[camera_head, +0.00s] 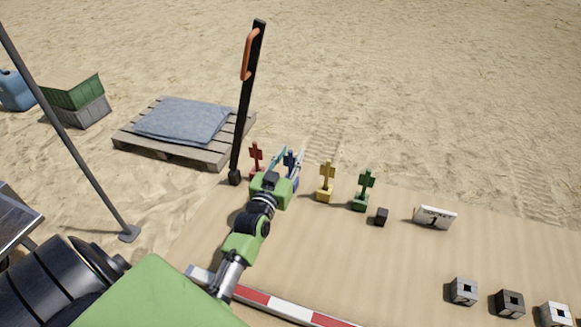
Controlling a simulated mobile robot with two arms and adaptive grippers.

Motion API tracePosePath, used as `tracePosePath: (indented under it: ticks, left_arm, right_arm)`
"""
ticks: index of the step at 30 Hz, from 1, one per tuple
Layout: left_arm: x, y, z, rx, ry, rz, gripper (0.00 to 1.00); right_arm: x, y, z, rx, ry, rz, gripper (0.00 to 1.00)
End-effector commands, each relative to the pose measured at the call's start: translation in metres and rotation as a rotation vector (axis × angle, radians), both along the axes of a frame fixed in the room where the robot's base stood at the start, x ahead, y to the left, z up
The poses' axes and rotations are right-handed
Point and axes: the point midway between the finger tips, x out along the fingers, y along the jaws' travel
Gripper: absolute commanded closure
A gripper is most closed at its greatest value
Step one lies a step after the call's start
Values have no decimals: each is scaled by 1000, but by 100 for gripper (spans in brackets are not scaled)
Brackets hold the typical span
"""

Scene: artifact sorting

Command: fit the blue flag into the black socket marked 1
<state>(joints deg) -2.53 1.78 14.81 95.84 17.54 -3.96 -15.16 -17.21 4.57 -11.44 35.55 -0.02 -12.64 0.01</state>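The blue flag (290,159) stands in the row of flags on the sandy mat, between the red and yellow ones. My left gripper (288,156) reaches in from the left at the blue flag. A black socket block (510,303) with a square hole sits at the lower right between two grey ones. No number is legible on it. My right gripper is out of view.
A red flag (256,157), yellow flag (326,181) and green flag (366,188) stand close by. A black post (246,110) rises left of the gripper. A small dark cube (382,216) and white sign (434,217) lie right. The mat's middle is clear.

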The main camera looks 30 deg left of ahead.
Motion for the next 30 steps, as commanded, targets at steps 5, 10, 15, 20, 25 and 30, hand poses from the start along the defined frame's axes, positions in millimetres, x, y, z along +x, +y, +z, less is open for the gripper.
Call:
tracePosePath:
  ticks: [5,10,15,20,25,30]
  left_arm:
    - [4,1,-1,0,0,0,71]
    - [4,1,-1,0,0,0,87]
    - [4,1,-1,0,1,0,100]
    - [3,1,-1,0,1,0,100]
    - [3,1,1,0,1,0,100]
    - [4,1,12,0,1,0,100]
  right_arm:
    - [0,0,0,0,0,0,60]
    - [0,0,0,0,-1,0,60]
    - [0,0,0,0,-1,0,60]
    - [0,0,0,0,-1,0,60]
    - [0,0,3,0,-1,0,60]
    - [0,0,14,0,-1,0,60]
